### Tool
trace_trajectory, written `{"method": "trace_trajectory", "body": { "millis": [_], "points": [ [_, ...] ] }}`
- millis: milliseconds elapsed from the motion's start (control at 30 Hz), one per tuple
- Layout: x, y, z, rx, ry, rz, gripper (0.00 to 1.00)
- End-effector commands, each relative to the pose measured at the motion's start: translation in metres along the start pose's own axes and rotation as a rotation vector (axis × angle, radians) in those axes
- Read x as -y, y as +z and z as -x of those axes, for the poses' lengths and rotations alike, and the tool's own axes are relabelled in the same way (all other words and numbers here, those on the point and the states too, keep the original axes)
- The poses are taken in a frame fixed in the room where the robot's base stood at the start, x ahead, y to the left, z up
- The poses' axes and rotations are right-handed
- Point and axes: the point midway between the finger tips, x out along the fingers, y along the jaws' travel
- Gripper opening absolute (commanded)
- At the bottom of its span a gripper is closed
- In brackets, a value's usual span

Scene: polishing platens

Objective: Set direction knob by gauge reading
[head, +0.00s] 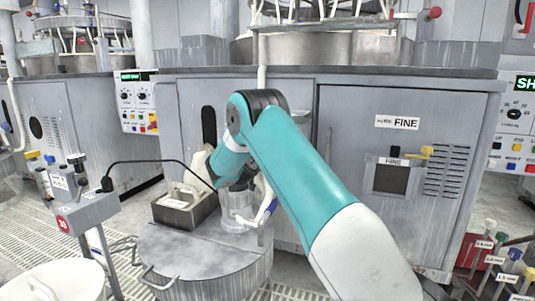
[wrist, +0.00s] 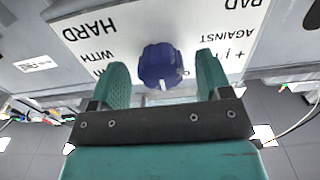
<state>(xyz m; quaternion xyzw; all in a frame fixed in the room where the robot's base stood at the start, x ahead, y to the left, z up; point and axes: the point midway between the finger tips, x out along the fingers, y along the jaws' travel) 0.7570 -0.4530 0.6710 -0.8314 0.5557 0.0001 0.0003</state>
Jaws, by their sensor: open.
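In the wrist view a dark blue knob (wrist: 162,66) is mounted on a white plate (wrist: 150,20). A white mark shows on the knob's edge nearest the picture bottom. The plate's lettering appears upside down: "HARD" and "WITH" on the left, "PAD" and "AGAINST" on the right. My gripper (wrist: 162,60) is open, with one teal finger on each side of the knob and a gap visible on both sides. In the head view my arm hides the gripper's fingers and the knob. I cannot pick out a gauge with a readable value.
A lidded metal drum (head: 205,255) and an open-topped box (head: 185,210) stand below my arm. A grey post with a control box (head: 85,212) and a black cable is at left. A cabinet labelled "FINE" (head: 397,122) is behind. Colour-topped handles (head: 500,262) stand at lower right.

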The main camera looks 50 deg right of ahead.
Motion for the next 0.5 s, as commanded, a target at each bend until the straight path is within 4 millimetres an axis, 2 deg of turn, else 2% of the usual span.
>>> {"method": "trace_trajectory", "body": {
  "millis": [200,467,500],
  "points": [
    [0.000,0.000,-0.016,-0.001,0.000,0.000,0.71],
    [0.000,0.000,-0.017,0.000,0.000,0.001,0.71],
    [0.000,0.000,-0.017,0.000,-0.001,0.001,0.64]
  ]
}}
